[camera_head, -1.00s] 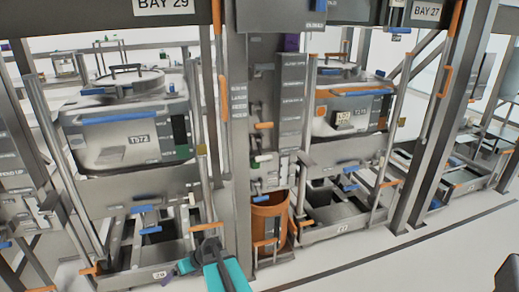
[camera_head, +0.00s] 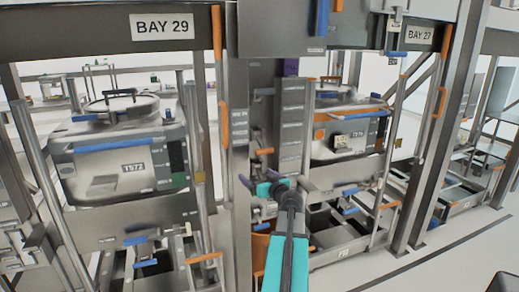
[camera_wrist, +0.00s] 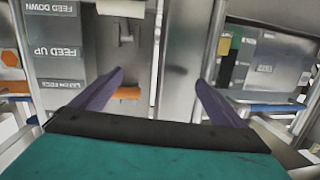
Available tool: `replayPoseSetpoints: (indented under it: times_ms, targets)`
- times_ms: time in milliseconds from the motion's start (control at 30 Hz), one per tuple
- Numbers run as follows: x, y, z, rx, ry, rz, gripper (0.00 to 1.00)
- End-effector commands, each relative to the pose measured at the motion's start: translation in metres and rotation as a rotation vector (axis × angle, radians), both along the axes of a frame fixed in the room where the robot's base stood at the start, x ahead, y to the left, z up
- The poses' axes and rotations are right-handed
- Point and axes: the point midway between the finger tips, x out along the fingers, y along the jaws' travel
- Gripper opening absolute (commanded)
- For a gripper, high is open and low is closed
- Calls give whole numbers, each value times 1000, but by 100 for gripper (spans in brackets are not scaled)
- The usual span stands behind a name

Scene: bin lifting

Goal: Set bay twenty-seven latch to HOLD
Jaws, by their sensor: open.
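The BAY 27 sign (camera_head: 419,35) hangs on the top beam at the right in the head view, above a grey tank (camera_head: 345,140) with orange trim. Left of that tank stands a narrow column of grey label plates (camera_head: 292,115). An orange lever (camera_head: 264,151) sticks out beside it. I cannot tell which lever is the bay 27 latch. My gripper (camera_head: 275,184) is open and empty in front of this column. In the wrist view, its purple fingers (camera_wrist: 158,80) spread before a grey post, and an orange handle (camera_wrist: 126,93) shows near the left finger. Inverted FEED UP and FEED DOWN plates (camera_wrist: 48,50) show at left.
The BAY 29 sign (camera_head: 162,27) and its tank (camera_head: 120,160) stand at left. A tall orange bar (camera_head: 223,115) runs up the post between the bays. An orange bin (camera_head: 259,248) is partly hidden behind my arm. Open floor (camera_head: 440,265) lies at lower right.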

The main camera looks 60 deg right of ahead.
Motion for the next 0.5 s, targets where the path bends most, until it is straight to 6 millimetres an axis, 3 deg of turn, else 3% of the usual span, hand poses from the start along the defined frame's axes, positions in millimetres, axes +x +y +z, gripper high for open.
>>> replayPoseSetpoints:
  times_ms: [100,200,500]
  targets:
    - [-34,-30,37,-60,-39,-68,94]
    - [-51,-43,54,-90,-57,-101,94]
    - [-61,-49,63,-108,-66,-120,94]
